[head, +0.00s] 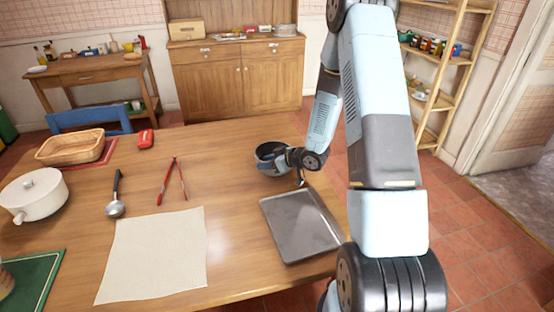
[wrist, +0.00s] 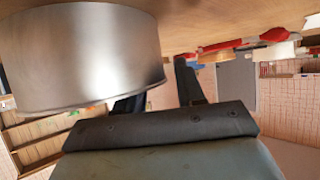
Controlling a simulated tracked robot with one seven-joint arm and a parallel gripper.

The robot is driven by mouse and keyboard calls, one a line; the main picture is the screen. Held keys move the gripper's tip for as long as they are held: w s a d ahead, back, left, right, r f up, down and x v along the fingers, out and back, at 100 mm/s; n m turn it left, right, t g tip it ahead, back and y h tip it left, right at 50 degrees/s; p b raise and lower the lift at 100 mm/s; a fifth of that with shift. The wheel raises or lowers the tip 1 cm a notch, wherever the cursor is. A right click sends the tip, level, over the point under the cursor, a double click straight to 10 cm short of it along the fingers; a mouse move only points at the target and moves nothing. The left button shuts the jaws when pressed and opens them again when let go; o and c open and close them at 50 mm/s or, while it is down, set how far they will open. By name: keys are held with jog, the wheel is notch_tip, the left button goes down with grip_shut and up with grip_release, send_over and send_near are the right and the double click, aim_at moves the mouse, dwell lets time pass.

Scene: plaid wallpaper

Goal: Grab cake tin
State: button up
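The cake tin (head: 262,153) is a round grey metal tin with a dark inside, standing at the table's right side in the head view. In the wrist view its curved silver wall (wrist: 80,55) fills the upper left. My gripper (head: 291,164) is at the tin's right side, near its rim. In the wrist view the fingers of my gripper (wrist: 158,88) are apart. The left finger is partly hidden behind the tin and the right one is in the clear. I cannot tell whether the tin's wall lies between the fingers or whether they touch it.
A grey baking tray (head: 300,228) lies just in front of the tin. Bare table separates tin and tongs.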

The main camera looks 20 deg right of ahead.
jog(key=shift+w+a+f, duration=0.2)
jog(key=shift+w+a, duration=0.1)
jog(key=shift+c, duration=0.2)
grip_shut()
